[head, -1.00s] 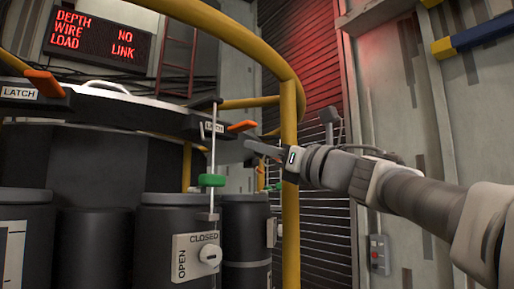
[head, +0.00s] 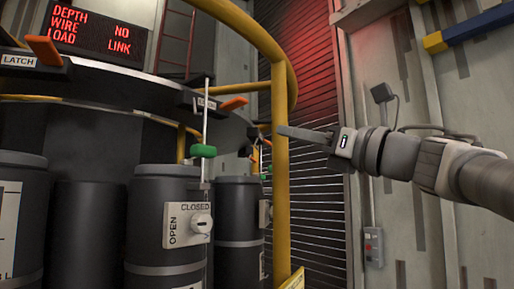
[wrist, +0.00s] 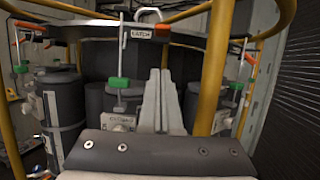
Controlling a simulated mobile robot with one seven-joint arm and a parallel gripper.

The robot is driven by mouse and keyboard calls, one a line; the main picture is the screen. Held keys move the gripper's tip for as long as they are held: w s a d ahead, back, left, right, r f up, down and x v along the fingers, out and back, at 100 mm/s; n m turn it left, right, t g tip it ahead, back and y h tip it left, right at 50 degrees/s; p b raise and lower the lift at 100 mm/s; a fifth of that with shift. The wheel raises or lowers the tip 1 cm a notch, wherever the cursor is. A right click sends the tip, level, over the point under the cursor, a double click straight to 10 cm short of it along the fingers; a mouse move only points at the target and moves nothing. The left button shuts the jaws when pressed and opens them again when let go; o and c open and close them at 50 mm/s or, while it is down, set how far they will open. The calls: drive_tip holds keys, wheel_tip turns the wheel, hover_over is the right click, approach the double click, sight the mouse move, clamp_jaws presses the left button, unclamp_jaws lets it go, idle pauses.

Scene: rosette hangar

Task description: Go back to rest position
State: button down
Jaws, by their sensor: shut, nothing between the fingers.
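My gripper (head: 306,134) is shut and empty in the head view, at the end of my arm that reaches in from the right. Its fingers point left and overlap the yellow rail post (head: 281,180) in the picture; I cannot tell whether they touch it. In the wrist view my gripper (wrist: 158,75) shows its two fingers together, pointing up the picture toward the dark drum rig. Nothing is between them.
Dark cylinders (head: 165,240) stand under a round deck with orange-handled latches (head: 234,103) and green-collared rods (head: 203,151). A yellow rail (head: 245,25) curves around it. A shutter (head: 315,160) and a wall with a switch box (head: 373,247) stand at right.

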idle(0.4)
drive_tip(key=w+d+f+m+t+h, duration=0.15)
drive_tip(key=d+m+t+h, duration=0.3)
drive_tip(key=m, duration=0.55)
drive_tip(key=w+d+f+m+t+h, duration=0.1)
drive_tip(key=d+f+m+t+h, duration=0.2)
drive_tip(key=m+h, duration=0.45)
drive_tip(key=s+d+f+m+g+h, duration=0.1)
drive_tip(key=d+f+m+g+h, duration=0.35)
drive_tip(key=f+m, duration=0.9)
drive_tip(key=s+a+f+m+g, duration=0.1)
drive_tip(key=s+f+m+g, duration=0.3)
drive_tip(key=f, duration=0.6)
drive_tip(key=s+a+f+m+g, duration=0.2)
drive_tip(key=s+f+m+g, duration=0.2)
drive_tip(key=s+f, duration=0.5)
drive_tip(key=s+a+f+m+g, duration=0.2)
drive_tip(key=s+f+m, duration=0.4)
drive_tip(key=f, duration=0.6)
drive_tip(key=shift+s+f+m+g, duration=0.15)
drive_tip(key=shift+f+m+g, duration=0.25)
drive_tip(key=shift+g, duration=0.5)
drive_tip(key=shift+a, duration=0.1)
